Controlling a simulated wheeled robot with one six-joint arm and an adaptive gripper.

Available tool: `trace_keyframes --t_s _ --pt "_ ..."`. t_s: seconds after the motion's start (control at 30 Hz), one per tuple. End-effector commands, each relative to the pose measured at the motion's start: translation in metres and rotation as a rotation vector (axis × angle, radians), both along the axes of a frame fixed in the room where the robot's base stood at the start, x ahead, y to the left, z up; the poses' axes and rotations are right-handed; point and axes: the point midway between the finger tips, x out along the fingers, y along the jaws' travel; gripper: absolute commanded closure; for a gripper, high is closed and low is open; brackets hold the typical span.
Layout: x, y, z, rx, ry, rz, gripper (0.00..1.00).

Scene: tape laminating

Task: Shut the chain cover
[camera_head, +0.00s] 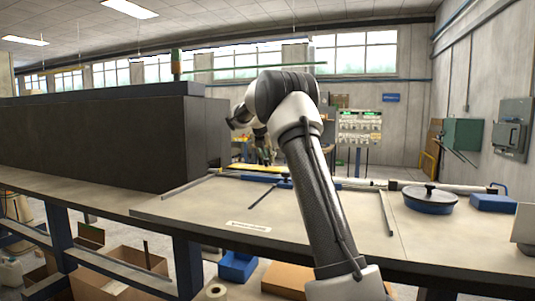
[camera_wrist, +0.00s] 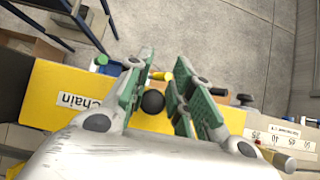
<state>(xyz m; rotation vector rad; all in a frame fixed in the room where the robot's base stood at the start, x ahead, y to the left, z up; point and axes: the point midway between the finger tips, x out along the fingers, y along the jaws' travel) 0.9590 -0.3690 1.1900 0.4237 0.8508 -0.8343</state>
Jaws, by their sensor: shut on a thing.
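The chain cover (camera_wrist: 45,88) is a yellow panel with a white "Chain" label, lying across the left and middle of the wrist view. My gripper (camera_wrist: 162,66) has green-padded fingers on either side of a round black knob (camera_wrist: 153,101) at the yellow panel. The fingers are shut on this knob, with the contact itself partly hidden. Part of the cover is hidden behind my gripper, and its hinge and opening angle cannot be told. In the head view, my arm reaches over the bench and the fingers are not clear.
A large dark box (camera_head: 100,140) stands on the left of the bench (camera_head: 190,212). A round blue-rimmed pan (camera_head: 430,205) and a blue block (camera_head: 493,203) lie at the right. The wrist view shows bare floor (camera_wrist: 225,35) and a numbered strip (camera_wrist: 290,138) at the right.

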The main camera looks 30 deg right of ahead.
Motion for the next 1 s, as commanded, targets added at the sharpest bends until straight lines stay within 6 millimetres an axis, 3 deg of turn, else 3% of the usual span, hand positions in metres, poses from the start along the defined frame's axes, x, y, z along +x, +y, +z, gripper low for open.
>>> trace_keyframes --t_s 0.03,0.5,0.53,0.63,1.0 --pt "-0.0032 -0.0001 -0.0165 0.012 0.029 -0.006 1.0" --pt "-0.0036 0.0007 -0.0183 0.014 0.032 -0.008 1.0" --pt "-0.0037 0.0007 -0.0184 0.014 0.032 -0.008 0.74" --pt "-0.0035 0.0008 -0.0176 0.014 0.031 -0.008 0.55" --pt "-0.0023 0.0012 -0.0131 0.01 0.023 -0.005 0.53"
